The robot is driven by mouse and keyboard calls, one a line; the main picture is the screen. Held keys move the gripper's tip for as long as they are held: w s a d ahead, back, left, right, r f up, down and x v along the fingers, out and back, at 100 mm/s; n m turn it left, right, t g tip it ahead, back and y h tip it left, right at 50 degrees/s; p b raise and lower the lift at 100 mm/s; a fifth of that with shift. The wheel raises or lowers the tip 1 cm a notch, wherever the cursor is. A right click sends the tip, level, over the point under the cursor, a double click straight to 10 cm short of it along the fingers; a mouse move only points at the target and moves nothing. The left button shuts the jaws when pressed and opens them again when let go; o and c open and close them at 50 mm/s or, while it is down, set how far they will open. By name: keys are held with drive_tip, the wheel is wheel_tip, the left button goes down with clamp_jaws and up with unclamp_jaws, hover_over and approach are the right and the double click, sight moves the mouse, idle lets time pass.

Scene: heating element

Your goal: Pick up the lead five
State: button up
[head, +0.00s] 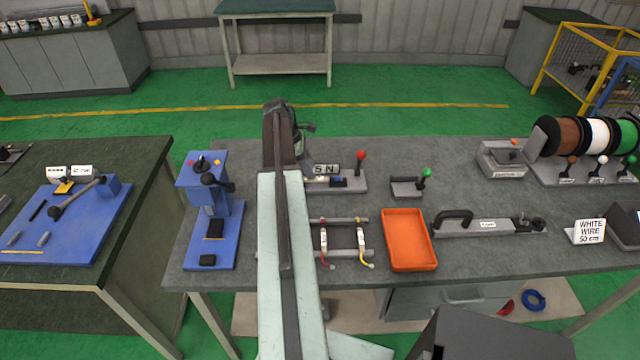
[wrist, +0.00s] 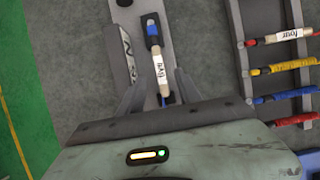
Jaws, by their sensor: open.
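In the wrist view a lead with a blue end and a white label (wrist: 159,72) lies along a grey fixture. The label text is sideways and appears to read "five". My gripper (wrist: 161,84) is open, with one finger on each side of the labelled lead; I cannot tell whether they touch it. In the head view this fixture (head: 350,184) carries a "5 N" sign and a red-knobbed lever; my arm hides part of it, and the gripper's jaws are not clear there.
A rack (wrist: 243,58) right of the gripper holds several coloured leads, one labelled "four" (wrist: 286,36). In the head view, an orange tray (head: 408,262), a green-knobbed fixture (head: 408,188) and a handled tool (head: 480,228) lie right. A blue press (head: 204,200) stands left of my arm.

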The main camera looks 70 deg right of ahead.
sight(323, 179)
drive_tip(key=b+x, duration=0.2)
drive_tip(key=x, duration=0.2)
drive_tip(key=shift+s, duration=0.1)
drive_tip(key=shift+r, duration=0.2)
drive_tip(key=shift+f+b, duration=0.25)
drive_tip(key=shift+b, duration=0.05)
clamp_jaws()
